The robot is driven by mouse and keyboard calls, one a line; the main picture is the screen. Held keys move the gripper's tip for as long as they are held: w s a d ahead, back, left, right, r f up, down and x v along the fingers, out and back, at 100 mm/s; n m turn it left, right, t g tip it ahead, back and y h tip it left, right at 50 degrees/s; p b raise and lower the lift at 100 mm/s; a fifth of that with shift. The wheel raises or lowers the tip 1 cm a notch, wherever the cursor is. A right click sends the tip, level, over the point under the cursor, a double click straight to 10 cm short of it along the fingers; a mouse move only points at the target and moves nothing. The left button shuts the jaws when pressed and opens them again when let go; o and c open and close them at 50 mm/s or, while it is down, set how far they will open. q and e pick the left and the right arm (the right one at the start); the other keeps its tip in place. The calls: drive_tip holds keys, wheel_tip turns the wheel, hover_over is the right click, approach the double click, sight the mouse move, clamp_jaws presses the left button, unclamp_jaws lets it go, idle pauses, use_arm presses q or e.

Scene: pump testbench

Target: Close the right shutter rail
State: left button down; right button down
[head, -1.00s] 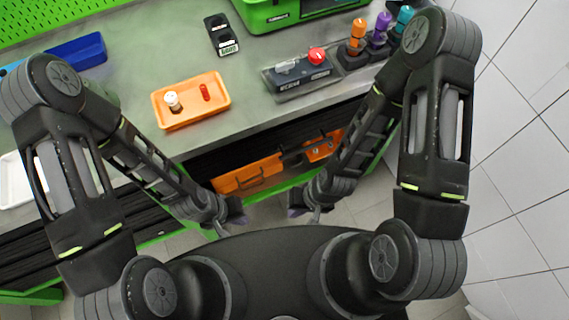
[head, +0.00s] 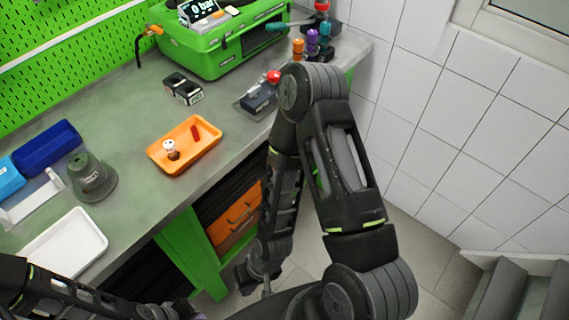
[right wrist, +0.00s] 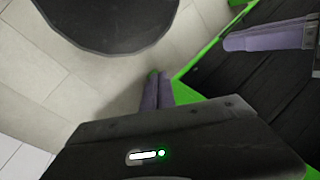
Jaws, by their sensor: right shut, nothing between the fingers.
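The bench's right compartment, where the right shutter belongs, is uncovered in the head view: orange drawers (head: 236,216) show inside it. I cannot make out the right shutter rail clearly. My right gripper (head: 256,280) is low in front of the bench, apart from it, partly hidden by its own arm. In the right wrist view its purple fingers (right wrist: 157,90) are shut together and empty. A black slatted shutter (right wrist: 265,65) with a green frame edge lies to their right. My left gripper (right wrist: 268,35) shows there beside the slats; its jaw state is unclear.
The worktop holds an orange tray (head: 185,158), a white tray (head: 64,244), a blue bin (head: 46,148), a grey cup-shaped object (head: 92,178) and a green case (head: 215,45). A green bench leg (head: 190,250) stands left of the drawers.

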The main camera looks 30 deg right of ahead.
drive_tip(key=w+d+t+b, duration=0.45)
drive_tip(key=w+d, duration=0.25)
drive_tip(key=w, duration=0.3)
drive_tip(key=w+d+t+b, duration=0.3)
drive_tip(key=w+d+b, duration=0.3)
drive_tip(key=w, duration=0.5)
drive_tip(key=d+r+n+t+b, duration=0.2)
drive_tip(key=d+r+b, duration=0.2)
drive_tip(key=d, duration=0.6)
drive_tip(key=d+r+n+t+b, duration=0.2)
drive_tip(key=d+r, duration=0.5)
drive_tip(key=d, duration=0.4)
drive_tip(key=shift+s+r+n+b, duration=0.15)
drive_tip(key=shift+r+n+b, duration=0.35)
drive_tip(key=shift+b, duration=0.6)
drive_tip(key=shift+f, duration=0.2)
